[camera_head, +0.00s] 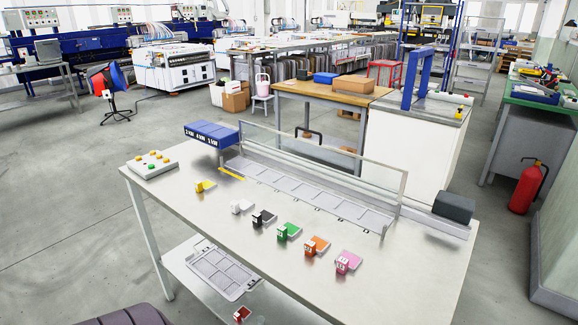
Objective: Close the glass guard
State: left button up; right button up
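The glass guard (403,186) is a clear panel in a thin grey frame on the long gantry unit on the metal table. It stands upright along the row of shallow slots (300,190), with its top rail high above them. The slots are uncovered from above. A black handle shape shows through or behind the glass; I cannot tell whether it belongs to the guard. Neither of my grippers is in view.
On the metal table (225,235) are a blue display box (211,133), a button panel (151,165), a dark block (454,207) and several coloured nozzle pieces, including a pink one (347,261). A grey tray (219,273) lies on the lower shelf. A wooden bench (330,97) stands behind.

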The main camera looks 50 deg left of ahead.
aim_at(405, 175)
jog(key=i+l+u, duration=0.35)
jog(key=l+u, duration=0.2)
jog(key=i+l+u, duration=0.25)
jog(key=l+u, duration=0.25)
jog(key=l, duration=0.15)
jog(key=i+l+u, duration=0.1)
jog(key=l+u, duration=0.2)
jog(key=i+l+u, duration=0.6)
jog(key=l, duration=0.2)
jog(key=i+l+u, duration=0.1)
jog(key=l+u, duration=0.2)
jog(key=l, duration=0.15)
jog(key=i+l+u, duration=0.1)
jog(key=l+u, duration=0.2)
jog(key=l, duration=0.2)
jog(key=i+l+u, duration=0.1)
jog(key=l+u, duration=0.25)
jog(key=l, duration=0.2)
jog(key=l+u, duration=0.3)
jog(key=l, duration=0.25)
